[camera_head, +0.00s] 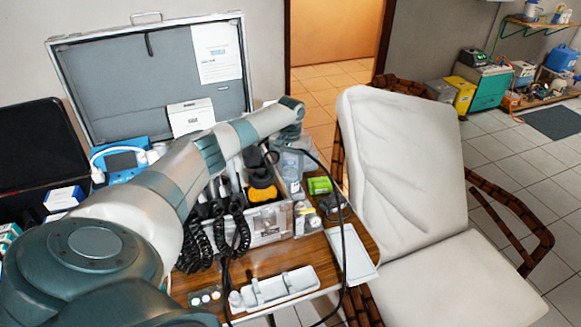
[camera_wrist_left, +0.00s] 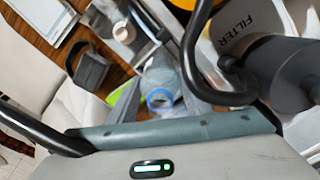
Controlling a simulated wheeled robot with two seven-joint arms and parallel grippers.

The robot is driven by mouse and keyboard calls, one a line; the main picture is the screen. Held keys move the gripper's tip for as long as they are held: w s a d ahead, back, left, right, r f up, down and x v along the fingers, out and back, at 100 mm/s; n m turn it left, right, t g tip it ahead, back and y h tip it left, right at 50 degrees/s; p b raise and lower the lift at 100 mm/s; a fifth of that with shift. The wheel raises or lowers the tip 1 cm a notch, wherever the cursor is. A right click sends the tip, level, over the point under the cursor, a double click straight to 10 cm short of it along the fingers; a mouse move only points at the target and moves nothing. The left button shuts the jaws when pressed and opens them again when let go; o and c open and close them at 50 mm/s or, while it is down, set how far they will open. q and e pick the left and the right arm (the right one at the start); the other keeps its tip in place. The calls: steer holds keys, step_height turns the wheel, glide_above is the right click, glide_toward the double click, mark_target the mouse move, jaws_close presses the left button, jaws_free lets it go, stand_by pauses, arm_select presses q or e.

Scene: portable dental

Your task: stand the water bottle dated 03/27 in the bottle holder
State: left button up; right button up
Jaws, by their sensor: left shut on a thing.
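My left arm reaches across the open case, and its gripper (camera_head: 291,148) points down at the case's right end. It is shut on a clear, bluish water bottle (camera_head: 292,167). In the left wrist view the bottle (camera_wrist_left: 160,76) sits between the fingers, with a blue ring at its near end. Its date cannot be read. The bottle appears roughly upright beside the case's compartments; whether its base touches anything is hidden. I cannot make out for certain which part is the bottle holder. My right gripper is not in view.
Black coiled hoses (camera_head: 240,228) and a loose black cable (camera_head: 345,245) hang near the case. A green box (camera_head: 319,185) and small jars (camera_head: 306,217) stand close to the bottle. A white tray (camera_head: 280,288) lies in front. A white chair (camera_head: 400,170) stands right.

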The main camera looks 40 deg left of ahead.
arm_select(q)
steer(key=shift+f, duration=0.15)
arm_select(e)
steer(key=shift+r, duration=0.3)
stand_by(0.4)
arm_select(q)
steer(key=o, duration=1.4)
step_height(320, 180, up, 18)
steer(key=b, duration=0.2)
steer(key=shift+f+b, duration=0.25)
steer(key=shift+b, duration=0.15)
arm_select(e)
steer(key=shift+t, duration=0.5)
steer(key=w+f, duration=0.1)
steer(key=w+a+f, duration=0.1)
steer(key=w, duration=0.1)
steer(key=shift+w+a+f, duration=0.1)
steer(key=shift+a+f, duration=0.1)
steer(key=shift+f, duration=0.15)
